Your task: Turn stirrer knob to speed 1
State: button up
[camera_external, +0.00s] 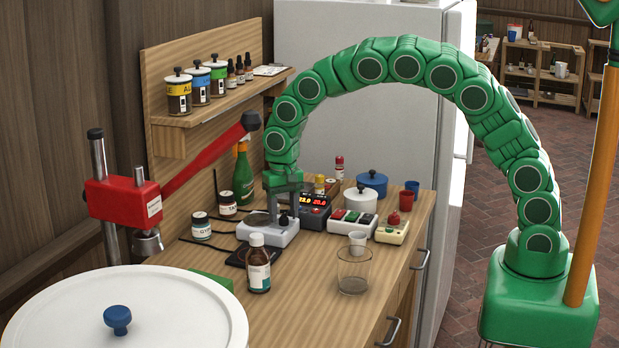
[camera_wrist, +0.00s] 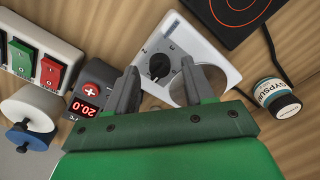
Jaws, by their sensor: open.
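The stirrer (camera_external: 262,235) is a white box on the wooden bench, with a round grey plate on top and a black knob (camera_external: 284,221). In the wrist view the white stirrer (camera_wrist: 212,55) lies below my gripper, and its black knob (camera_wrist: 158,67) has a dial printed around it. My gripper (camera_external: 283,208) points down over the knob end of the stirrer. In the wrist view its grey fingers (camera_wrist: 158,72) are apart, with the knob showing between their tips. I cannot tell whether either finger touches the knob. The fingers hide part of the stirrer.
A red-digit controller (camera_wrist: 92,92) and a white switch strip (camera_external: 353,223) sit right of the stirrer in the external view. A brown bottle (camera_external: 258,268) and a glass beaker (camera_external: 354,275) stand in front. A black hotplate (camera_wrist: 238,15) is close by.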

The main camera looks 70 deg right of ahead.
aim_at(285, 215)
notch_tip(285, 215, up, 6)
jog(key=shift+r, duration=0.45)
jog(key=shift+s+d, duration=0.1)
jog(key=shift+s, duration=0.05)
jog(key=s+d+r+n, duration=0.2)
jog(key=s+d+r, duration=0.15)
jog(key=s, duration=0.55)
jog(key=s+d+r+n, duration=0.1)
jog(key=s+d+r, duration=0.25)
jog(key=s, duration=0.65)
jog(key=s+n+g, duration=0.1)
jog(key=s+n, duration=0.4)
jog(key=s, duration=2.4)
jog(key=shift+r+g, duration=0.25)
jog(key=shift+g, duration=0.15)
